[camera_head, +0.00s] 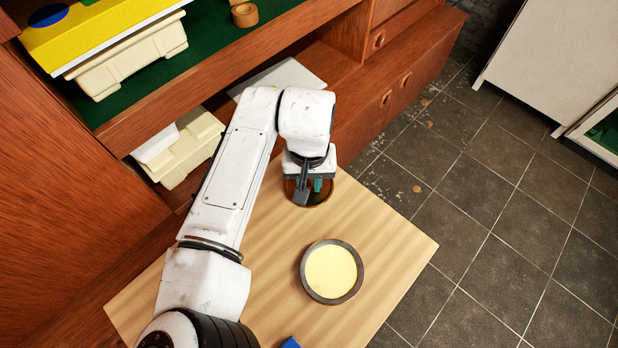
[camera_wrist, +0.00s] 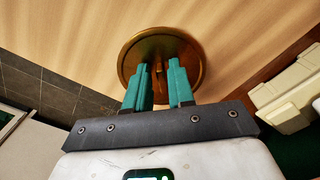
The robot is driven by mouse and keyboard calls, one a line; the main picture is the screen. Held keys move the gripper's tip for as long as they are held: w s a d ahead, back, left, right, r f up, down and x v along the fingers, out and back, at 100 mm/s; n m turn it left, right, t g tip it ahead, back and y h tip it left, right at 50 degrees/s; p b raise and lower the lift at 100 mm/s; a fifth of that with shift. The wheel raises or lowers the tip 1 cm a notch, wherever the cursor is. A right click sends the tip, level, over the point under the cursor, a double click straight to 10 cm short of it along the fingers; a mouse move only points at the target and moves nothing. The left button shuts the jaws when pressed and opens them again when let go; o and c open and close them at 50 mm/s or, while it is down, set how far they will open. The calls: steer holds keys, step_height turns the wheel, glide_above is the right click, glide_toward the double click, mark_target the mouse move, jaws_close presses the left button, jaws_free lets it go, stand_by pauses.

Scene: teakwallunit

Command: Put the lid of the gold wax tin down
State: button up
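The gold-brown round lid (camera_head: 320,195) is at the far edge of the light wood table, under my gripper (camera_head: 310,186). In the wrist view the lid (camera_wrist: 132,62) shows its top, with a narrow raised handle (camera_wrist: 158,76) between the two teal fingers of my gripper (camera_wrist: 159,66). The fingers stand apart on either side of the handle. I cannot tell if they press on it, or if the lid touches the table. The tin (camera_head: 305,274) stands uncovered on the table nearer to me, with a dark rim and pale yellow wax (camera_head: 331,271) inside.
The table (camera_head: 395,245) is bare to the right of the tin. A blue thing (camera_head: 290,343) shows at its near edge. The wooden wall unit (camera_head: 345,105) stands behind, with cream bins (camera_head: 185,150) on its shelves. Tiled floor (camera_head: 490,240) lies to the right.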

steer(key=shift+o, duration=0.8)
